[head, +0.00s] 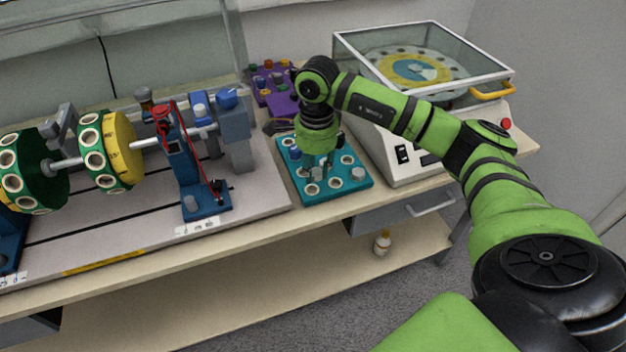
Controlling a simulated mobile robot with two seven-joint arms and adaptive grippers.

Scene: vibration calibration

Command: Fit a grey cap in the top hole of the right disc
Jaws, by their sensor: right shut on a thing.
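The right disc (121,148), yellow-faced with a green rim bearing several white-ringed holes, sits on a horizontal shaft at left. Its top hole is hard to make out. A teal tray (283,177) with several white-ringed holes lies on the bench right of the rig. A grey cap (358,174) stands at the tray's right side. My right gripper (318,170) points down over the middle of the tray, shut on what looks like a grey cap, small and partly hidden by the fingers. My left gripper is out of view.
A second green disc (38,170) is on the same shaft at far left. A blue stand (187,178) with red wires and a blue-grey block (236,140) stand between disc and tray. A purple tray (279,98) lies behind; a glass-lidded machine (408,150) stands right.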

